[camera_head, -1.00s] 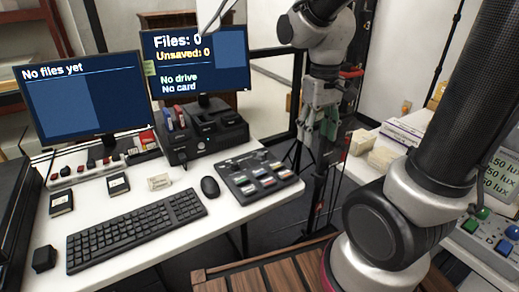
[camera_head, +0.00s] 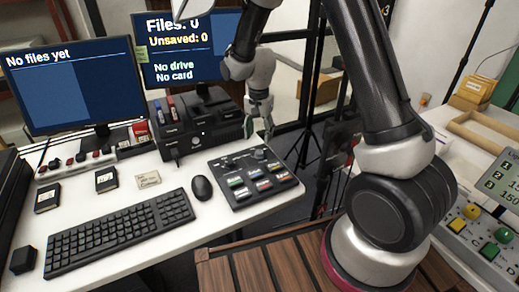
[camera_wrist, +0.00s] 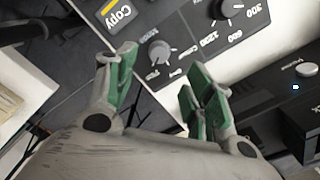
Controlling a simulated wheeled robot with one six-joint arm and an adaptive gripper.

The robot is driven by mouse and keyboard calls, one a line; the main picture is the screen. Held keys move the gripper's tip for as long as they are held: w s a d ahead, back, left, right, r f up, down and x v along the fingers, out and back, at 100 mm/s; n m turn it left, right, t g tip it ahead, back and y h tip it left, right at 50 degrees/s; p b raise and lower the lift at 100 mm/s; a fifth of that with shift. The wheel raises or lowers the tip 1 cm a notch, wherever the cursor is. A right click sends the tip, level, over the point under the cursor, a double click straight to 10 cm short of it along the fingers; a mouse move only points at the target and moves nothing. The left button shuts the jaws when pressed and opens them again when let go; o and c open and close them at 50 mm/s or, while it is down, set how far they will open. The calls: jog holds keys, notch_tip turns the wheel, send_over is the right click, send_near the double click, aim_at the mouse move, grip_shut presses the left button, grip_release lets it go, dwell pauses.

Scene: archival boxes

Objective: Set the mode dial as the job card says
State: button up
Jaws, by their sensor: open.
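The black control panel (camera_head: 221,170) lies on the white desk, right of the mouse. In the wrist view a small grey dial (camera_wrist: 160,50) with lettering around it sits on the panel. A second dial (camera_wrist: 229,12), marked 300, 600 and 1200, is beside it. I cannot read the small dial's setting. My gripper (camera_wrist: 164,86) is open and empty, its green-padded fingers either side of the small dial in the picture, apart from it. In the head view my gripper (camera_head: 259,122) is above the panel's far right corner. A cream card (camera_head: 148,178) lies on the desk, its writing too small to read.
A black dock (camera_head: 200,125) stands close behind the panel. Two monitors (camera_head: 72,85) stand at the back; the right one (camera_head: 178,70) reads "No drive, No card". A keyboard (camera_head: 120,232) and mouse (camera_head: 202,188) lie left of the panel. Colored keys (camera_head: 262,185) line its front.

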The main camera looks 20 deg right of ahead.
aim_at(259, 151)
notch_tip(259, 151, down, 8)
jog(key=shift+r, duration=0.2)
jog(key=c, duration=1.1)
